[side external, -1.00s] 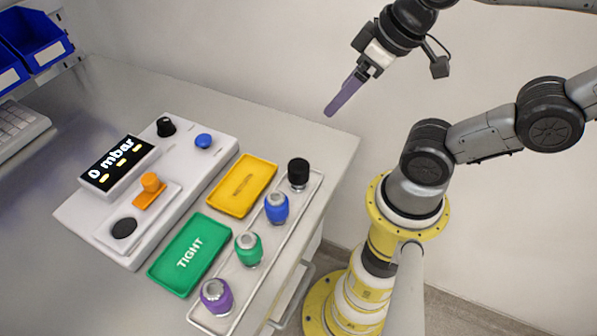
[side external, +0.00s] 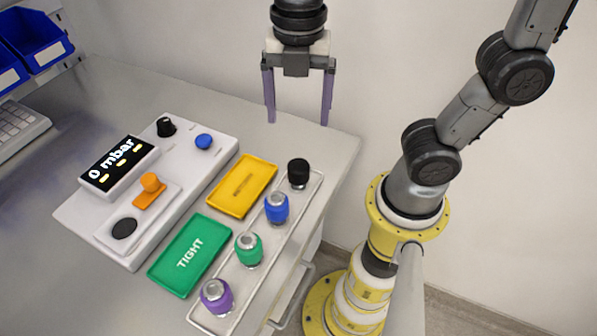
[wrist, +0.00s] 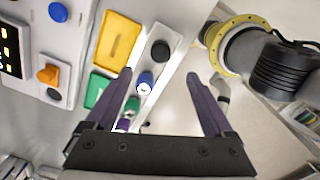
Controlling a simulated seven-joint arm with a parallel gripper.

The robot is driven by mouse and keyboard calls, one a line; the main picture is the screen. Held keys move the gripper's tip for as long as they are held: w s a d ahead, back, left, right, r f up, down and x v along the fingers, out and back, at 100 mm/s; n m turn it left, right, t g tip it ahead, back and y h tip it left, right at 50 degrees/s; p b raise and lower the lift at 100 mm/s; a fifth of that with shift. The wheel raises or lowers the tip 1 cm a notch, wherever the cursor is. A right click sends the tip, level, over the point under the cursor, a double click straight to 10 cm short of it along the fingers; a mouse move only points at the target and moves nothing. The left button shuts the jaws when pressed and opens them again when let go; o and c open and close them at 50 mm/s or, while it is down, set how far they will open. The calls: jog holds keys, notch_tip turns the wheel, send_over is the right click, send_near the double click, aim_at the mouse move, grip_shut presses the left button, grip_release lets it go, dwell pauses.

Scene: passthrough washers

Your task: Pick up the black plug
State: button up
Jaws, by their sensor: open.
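The black plug (side external: 298,173) stands upright at the far end of a narrow clear tray (side external: 262,270), beyond the blue, green and purple plugs. It also shows in the wrist view (wrist: 160,51) as a dark round top, ahead of my fingertips. My gripper (side external: 298,120) is open and empty, with its two purple fingers spread wide and pointing down. In the side view it hangs above and behind the black plug. In the wrist view the fingers (wrist: 168,78) lie either side of the tray's line of plugs.
Blue (side external: 276,208), green (side external: 249,249) and purple (side external: 216,296) plugs share the tray. A yellow tray (side external: 242,186) and a green "TIGHT" tray (side external: 190,255) lie beside it. A white device (side external: 205,165) reads 0 mbar. The bench's back right corner is clear.

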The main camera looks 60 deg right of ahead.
aim_at(299, 164)
notch_tip(299, 164, down, 14)
jog(key=shift+s+a+f, duration=0.1)
jog(key=shift+a, duration=0.05)
dwell(0.6)
jog(key=shift+c, duration=0.4)
grip_shut()
